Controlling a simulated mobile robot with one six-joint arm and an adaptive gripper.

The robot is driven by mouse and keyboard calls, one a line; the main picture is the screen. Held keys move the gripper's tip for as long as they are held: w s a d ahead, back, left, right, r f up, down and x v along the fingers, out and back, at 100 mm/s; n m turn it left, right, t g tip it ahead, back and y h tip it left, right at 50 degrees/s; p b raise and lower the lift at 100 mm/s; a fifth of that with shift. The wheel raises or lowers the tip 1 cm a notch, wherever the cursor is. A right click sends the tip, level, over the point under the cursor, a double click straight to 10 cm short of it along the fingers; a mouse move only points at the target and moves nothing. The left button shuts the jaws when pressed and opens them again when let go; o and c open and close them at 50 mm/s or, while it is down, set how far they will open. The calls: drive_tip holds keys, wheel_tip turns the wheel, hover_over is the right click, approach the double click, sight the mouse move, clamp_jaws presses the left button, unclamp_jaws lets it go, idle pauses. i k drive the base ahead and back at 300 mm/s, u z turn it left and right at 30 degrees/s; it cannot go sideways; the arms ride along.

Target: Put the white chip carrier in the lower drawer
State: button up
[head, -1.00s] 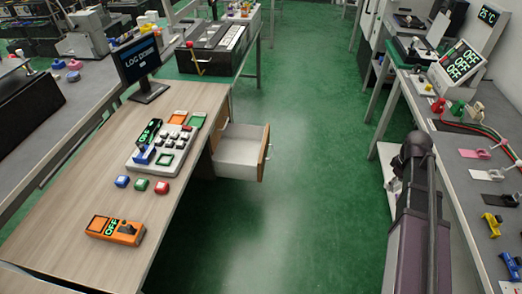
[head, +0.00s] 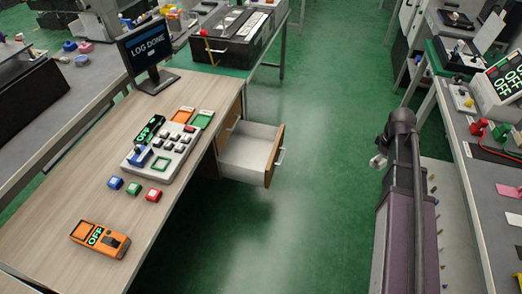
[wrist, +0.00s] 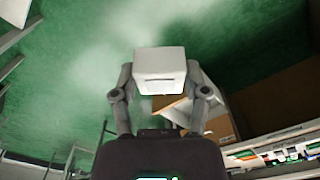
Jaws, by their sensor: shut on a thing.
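The white chip carrier (wrist: 160,64) is a white block with a dark slot, held between the two grey fingers of my gripper (wrist: 159,80) in the wrist view. In the head view my gripper (head: 378,161) is small, at the end of my arm on the right, over the green floor and right of the desk. An open drawer (head: 248,150) with a pale inside, wooden front and metal handle sticks out from the desk's right side. My gripper is apart from it.
A grey bench (head: 478,190) stands at the right. Green floor between desk and bench is clear.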

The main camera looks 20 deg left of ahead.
sight(239, 155)
drive_tip(key=u, duration=0.35)
drive_tip(key=i, duration=0.45)
drive_tip(key=u, duration=0.75)
drive_tip(key=i, duration=0.5)
drive_tip(key=u, duration=0.25)
